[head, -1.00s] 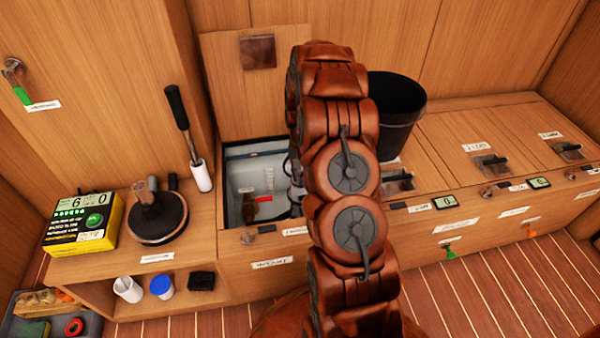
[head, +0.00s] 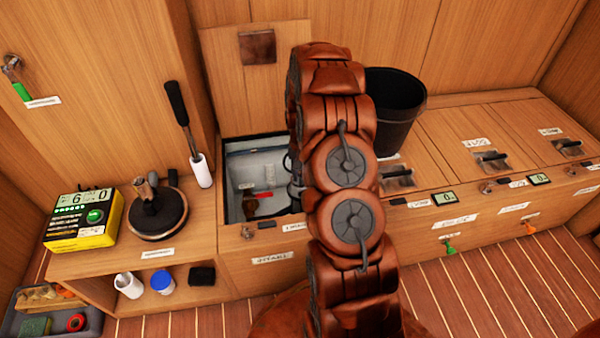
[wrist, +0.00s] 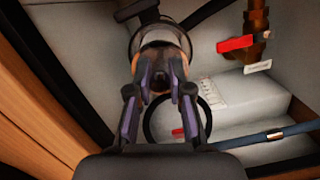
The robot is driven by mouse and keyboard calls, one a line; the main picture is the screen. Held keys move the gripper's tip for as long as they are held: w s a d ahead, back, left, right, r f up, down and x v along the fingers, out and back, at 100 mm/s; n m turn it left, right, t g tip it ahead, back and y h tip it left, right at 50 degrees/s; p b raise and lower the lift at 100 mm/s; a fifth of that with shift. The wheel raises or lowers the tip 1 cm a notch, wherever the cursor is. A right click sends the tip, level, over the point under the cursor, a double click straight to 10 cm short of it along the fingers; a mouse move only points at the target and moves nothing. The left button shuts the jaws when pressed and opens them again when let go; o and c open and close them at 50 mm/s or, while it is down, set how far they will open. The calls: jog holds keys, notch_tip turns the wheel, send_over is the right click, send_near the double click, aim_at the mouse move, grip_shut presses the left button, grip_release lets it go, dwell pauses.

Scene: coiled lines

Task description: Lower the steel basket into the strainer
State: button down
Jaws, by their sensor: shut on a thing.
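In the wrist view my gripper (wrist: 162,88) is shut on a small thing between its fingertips. This seems to be the steel basket, but the fingers hide most of it and I cannot make out its shape. Just beyond the fingertips is the round, clear-walled strainer (wrist: 184,40), with a tan ring showing at the fingers. I cannot tell whether the held thing is inside the strainer or above it. In the head view my arm hides the gripper and the basket, over the right side of the open locker (head: 233,205).
A brass valve with a red handle (wrist: 236,43) stands right of the strainer. A black loop (wrist: 150,128), a white box (wrist: 245,100) and a dark hose (wrist: 270,136) lie nearby. The locker's lid (head: 226,75) stands open. A black bucket (head: 398,125) stands on the bench.

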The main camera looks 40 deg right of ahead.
jog(key=shift+f, duration=2.45)
jog(key=c, duration=1)
grip_release()
jog(key=shift+o, duration=0.2)
jog(key=o, duration=0.4)
jog(key=shift+r, duration=0.15)
jog(key=shift+r+p, duration=1.65)
jog(key=shift+r, duration=1.7)
